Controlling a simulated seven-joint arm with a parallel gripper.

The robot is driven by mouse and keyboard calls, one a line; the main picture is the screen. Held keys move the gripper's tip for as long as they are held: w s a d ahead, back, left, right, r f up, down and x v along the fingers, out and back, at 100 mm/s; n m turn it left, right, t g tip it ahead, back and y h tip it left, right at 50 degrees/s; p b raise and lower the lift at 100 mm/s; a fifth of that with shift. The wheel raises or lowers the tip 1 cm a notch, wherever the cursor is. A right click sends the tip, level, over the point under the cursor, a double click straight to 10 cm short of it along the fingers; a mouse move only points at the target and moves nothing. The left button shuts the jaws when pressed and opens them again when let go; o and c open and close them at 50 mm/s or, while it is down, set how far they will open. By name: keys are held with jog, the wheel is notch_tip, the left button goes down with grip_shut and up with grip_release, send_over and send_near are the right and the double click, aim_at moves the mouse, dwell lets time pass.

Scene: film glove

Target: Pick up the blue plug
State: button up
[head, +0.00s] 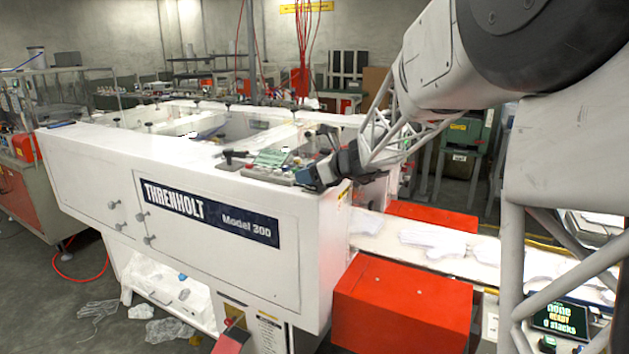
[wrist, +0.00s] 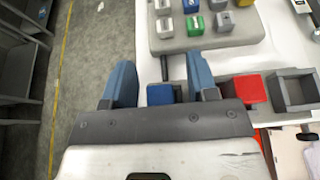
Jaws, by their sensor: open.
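In the wrist view, a blue block (wrist: 160,94), likely the blue plug, sits in a dark grey holder. It shows between my gripper's fingers, just past the dark gripper body, which hides its near part. My gripper (wrist: 158,60) is open, with its two blue fingers apart and nothing clearly held. I cannot tell whether the fingers are level with the block. In the head view, my gripper (head: 312,178) is low over the white machine's right end; the blue plug cannot be made out there.
A red block (wrist: 249,90) in a grey holder and an empty square grey holder (wrist: 296,91) stand right of the blue block. The tray also bears a green piece (wrist: 195,24) and several grey ones. The white machine (head: 100,185) ends beside a conveyor (head: 470,262).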

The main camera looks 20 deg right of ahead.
jog(key=shift+c, duration=0.3)
grip_shut()
jog(key=shift+r, duration=0.1)
jog(key=shift+r, duration=0.75)
notch_tip(320, 180, up, 2)
jog(key=shift+r, duration=0.1)
jog(key=s+a+r, duration=0.1)
jog(key=s, duration=1.5)
jog(key=shift+a, duration=0.15)
